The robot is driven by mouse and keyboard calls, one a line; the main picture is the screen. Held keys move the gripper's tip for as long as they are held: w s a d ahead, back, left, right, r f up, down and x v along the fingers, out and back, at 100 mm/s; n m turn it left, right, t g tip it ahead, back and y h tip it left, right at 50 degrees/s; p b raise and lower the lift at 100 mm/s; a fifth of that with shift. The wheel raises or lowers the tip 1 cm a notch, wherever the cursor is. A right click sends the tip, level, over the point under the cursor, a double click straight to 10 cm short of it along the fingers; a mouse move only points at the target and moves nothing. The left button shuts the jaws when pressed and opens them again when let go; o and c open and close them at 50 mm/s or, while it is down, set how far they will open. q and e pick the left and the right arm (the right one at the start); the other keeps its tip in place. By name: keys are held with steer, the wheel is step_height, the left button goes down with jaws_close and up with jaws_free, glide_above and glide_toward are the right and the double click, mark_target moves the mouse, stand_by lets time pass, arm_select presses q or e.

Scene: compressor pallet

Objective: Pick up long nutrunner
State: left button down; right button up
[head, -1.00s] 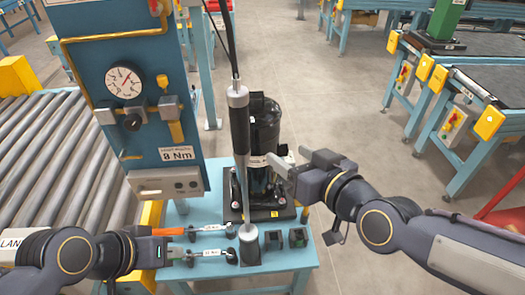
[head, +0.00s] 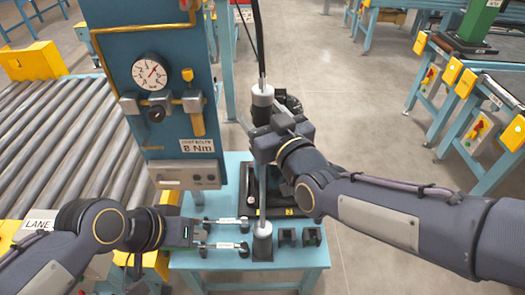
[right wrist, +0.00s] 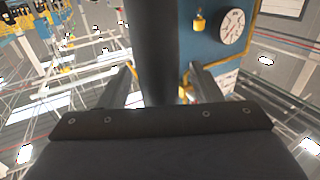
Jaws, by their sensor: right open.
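The long nutrunner (head: 262,95) stands upright over the blue bench, with a grey collar at its top and a cable above. Its lower shaft goes down to a grey cylindrical socket (head: 262,240). My right gripper (head: 264,142) is at the tool's dark body, which it partly hides. In the right wrist view the dark body (right wrist: 150,45) stands between the two open fingers, with gaps visible on both sides.
A black compressor (head: 290,104) stands behind the nutrunner, partly hidden by my right arm. A blue panel with a gauge (head: 149,72) rises left of the tool. A roller conveyor (head: 60,150) is at left.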

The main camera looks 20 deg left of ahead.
jaws_close()
stand_by(0.4)
stand_by(0.9)
steer(key=shift+r, duration=0.25)
